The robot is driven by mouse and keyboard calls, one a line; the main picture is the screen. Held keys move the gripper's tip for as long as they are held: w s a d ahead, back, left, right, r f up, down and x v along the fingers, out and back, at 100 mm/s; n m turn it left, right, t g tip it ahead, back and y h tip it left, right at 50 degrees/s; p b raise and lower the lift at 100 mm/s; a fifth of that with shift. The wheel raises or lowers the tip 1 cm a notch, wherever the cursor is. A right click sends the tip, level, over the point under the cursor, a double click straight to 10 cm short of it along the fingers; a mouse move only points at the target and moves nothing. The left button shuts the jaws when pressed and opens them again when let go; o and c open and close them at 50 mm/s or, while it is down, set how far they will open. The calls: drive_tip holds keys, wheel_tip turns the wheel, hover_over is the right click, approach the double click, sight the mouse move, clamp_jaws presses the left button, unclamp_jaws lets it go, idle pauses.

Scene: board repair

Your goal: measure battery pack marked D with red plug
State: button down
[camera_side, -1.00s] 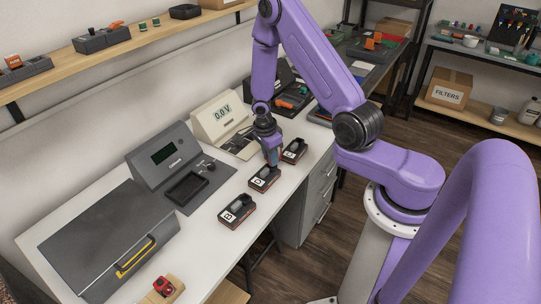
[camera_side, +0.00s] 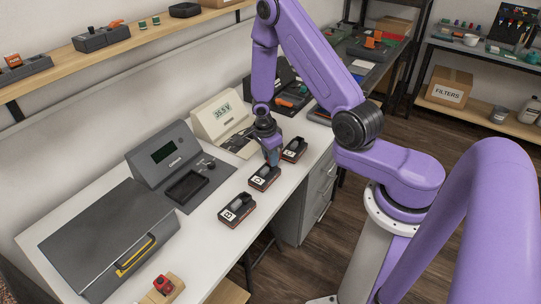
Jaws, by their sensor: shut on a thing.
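Three dark battery packs with white labels lie in a row on the white bench. The middle pack (camera_side: 264,178) carries a letter that looks like D, but it is too small to be sure. The near pack (camera_side: 237,210) looks marked B. The far pack (camera_side: 293,149) has a label I cannot read. My gripper (camera_side: 272,158) points down at the back end of the middle pack, shut on a small grey-blue thing that is mostly hidden. It seems to touch the pack. The cream meter (camera_side: 221,115) behind shows about 35.5 V. I cannot make out plug colours.
A grey device (camera_side: 169,160) with a dark tray stands left of the packs. A large grey case (camera_side: 110,240) with a yellow handle lies nearer. A red part (camera_side: 163,284) sits on a wooden block at the front edge. Bench between is clear.

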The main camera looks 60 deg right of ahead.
drive_tip(key=c, duration=0.6)
unclamp_jaws()
drive_tip(key=shift+r, duration=1.55)
drive_tip(key=shift+r, duration=2.9)
